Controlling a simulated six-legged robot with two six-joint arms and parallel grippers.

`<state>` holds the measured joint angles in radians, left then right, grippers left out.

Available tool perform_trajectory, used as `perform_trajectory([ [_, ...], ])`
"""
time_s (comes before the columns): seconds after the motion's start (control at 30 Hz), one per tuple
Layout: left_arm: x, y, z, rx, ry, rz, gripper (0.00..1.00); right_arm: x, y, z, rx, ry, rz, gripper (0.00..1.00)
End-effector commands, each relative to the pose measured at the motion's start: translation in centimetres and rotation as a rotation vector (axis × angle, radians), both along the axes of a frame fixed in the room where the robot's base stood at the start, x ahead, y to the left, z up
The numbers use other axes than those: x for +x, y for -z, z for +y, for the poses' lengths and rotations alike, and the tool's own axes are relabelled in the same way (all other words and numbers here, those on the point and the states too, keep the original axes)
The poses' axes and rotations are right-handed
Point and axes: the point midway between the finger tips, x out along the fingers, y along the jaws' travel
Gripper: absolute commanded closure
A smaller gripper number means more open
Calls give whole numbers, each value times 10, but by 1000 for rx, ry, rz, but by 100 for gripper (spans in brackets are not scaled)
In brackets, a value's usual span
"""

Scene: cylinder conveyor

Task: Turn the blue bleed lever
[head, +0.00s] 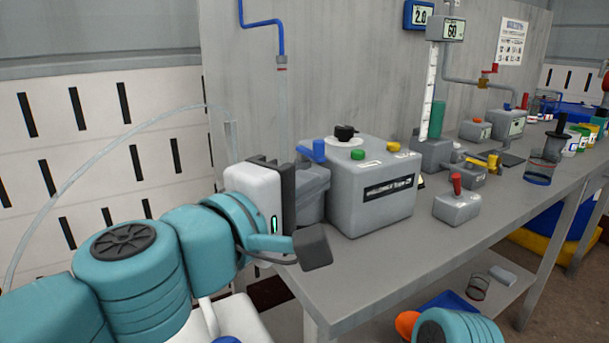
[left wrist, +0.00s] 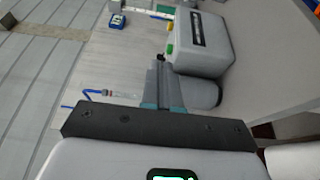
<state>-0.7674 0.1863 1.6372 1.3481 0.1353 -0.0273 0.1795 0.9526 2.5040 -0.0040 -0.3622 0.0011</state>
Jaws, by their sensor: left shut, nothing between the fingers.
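The blue bleed lever (head: 314,151) stands on a rounded grey housing (head: 311,193) at the left side of the grey control box (head: 372,185). My left gripper (head: 272,185) is just left of this housing in the head view. Its palm hides the fingers there. In the left wrist view its fingers (left wrist: 161,62) are together and empty, beside the rounded housing (left wrist: 201,92) and the control box (left wrist: 204,45). I do not make out the lever in that view; the fingers may hide it. Whether the fingers touch the lever cannot be told. My right gripper is out of view.
The box carries a black knob (head: 345,132), a green button (head: 358,154) and a yellow button (head: 393,147). A small unit with a red lever (head: 456,184) stands to its right. The bench (head: 350,270) is clear in front. A clear tube (head: 283,105) rises behind the housing.

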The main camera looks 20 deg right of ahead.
Motion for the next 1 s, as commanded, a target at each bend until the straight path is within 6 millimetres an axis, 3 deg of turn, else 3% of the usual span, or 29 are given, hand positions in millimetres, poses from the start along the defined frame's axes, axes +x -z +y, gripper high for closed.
perform_trajectory([
  [0.2, -20, 0, 3, 0, 0, 0, 100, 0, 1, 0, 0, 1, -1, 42],
  [0.67, -23, -1, 4, 0, -1, 0, 100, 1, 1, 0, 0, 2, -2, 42],
  [0.77, -23, -11, 4, -1, -1, -1, 100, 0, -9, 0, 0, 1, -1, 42],
  [1.0, -23, -60, 4, 0, -1, 0, 100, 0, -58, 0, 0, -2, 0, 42],
])
